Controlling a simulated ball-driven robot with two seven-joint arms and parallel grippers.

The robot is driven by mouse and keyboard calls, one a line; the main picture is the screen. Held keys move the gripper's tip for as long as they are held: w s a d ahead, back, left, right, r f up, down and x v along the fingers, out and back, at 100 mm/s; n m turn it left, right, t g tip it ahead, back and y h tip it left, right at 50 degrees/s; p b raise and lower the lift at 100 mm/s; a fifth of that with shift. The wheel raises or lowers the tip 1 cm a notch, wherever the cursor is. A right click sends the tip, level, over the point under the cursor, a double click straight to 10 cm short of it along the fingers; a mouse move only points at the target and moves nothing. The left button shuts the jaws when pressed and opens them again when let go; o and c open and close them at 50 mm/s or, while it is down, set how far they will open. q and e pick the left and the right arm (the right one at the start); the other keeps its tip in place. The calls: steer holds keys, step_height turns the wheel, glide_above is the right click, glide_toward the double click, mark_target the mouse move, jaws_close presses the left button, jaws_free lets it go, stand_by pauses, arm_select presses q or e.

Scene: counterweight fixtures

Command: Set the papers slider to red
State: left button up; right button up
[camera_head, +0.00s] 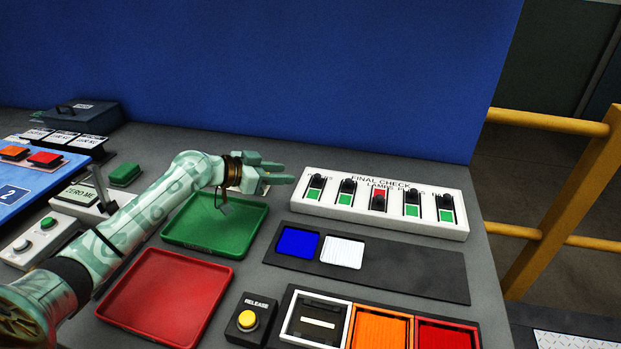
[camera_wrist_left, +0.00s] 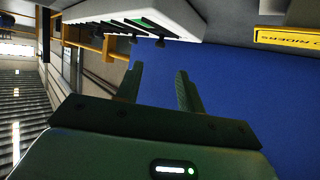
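The white FINAL CHECK panel (camera_head: 391,223) stands at the back right with several black-knobbed sliders in a row. The others show green. My left gripper (camera_head: 283,174) is open and empty just left of the panel, pointing right. Its two spread fingers (camera_wrist_left: 157,88) show in the left wrist view, with the panel above. My right gripper is out of view.
A green tray (camera_head: 251,244) and a red tray (camera_head: 119,315) lie below my left arm. A dark strip with blue (camera_head: 297,242) and white tiles lies before the panel. A yellow RELEASE button (camera_head: 247,320) is in front. A blue wall (camera_head: 330,70) rises behind; yellow railings (camera_head: 548,121) stand right.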

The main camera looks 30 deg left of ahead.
mark_target(316, 175)
arm_select(q)
steer(key=b+x, duration=0.2)
steer(key=x, duration=0.7)
steer(key=shift+f, duration=0.1)
